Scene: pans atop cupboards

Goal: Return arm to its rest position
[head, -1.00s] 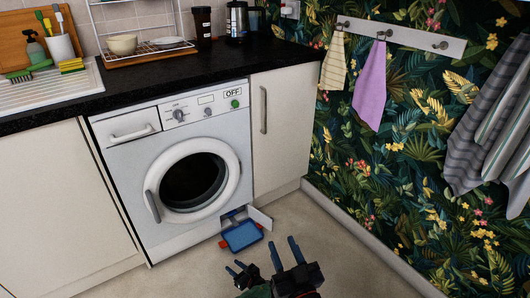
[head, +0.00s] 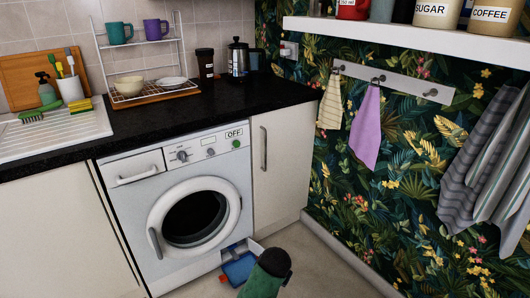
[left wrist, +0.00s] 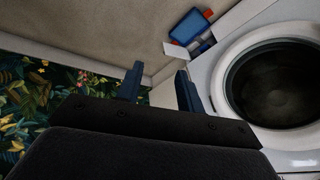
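In the left wrist view my left gripper (left wrist: 159,75) has its two blue fingers apart, with nothing between them. It points over the floor in front of the washing machine. In the head view a green and black link of my arm (head: 266,274) stands at the bottom middle, in front of the machine's lower right corner. No clear gripper fingers show in the head view, and my right gripper is not in either view.
The white washing machine (head: 154,190) has its round door shut. A blue tray (head: 238,268) juts out low at its right; it also shows in the left wrist view (left wrist: 190,27). A white shelf (head: 400,37) with jars is at the upper right. Towels hang from a rack (head: 400,82).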

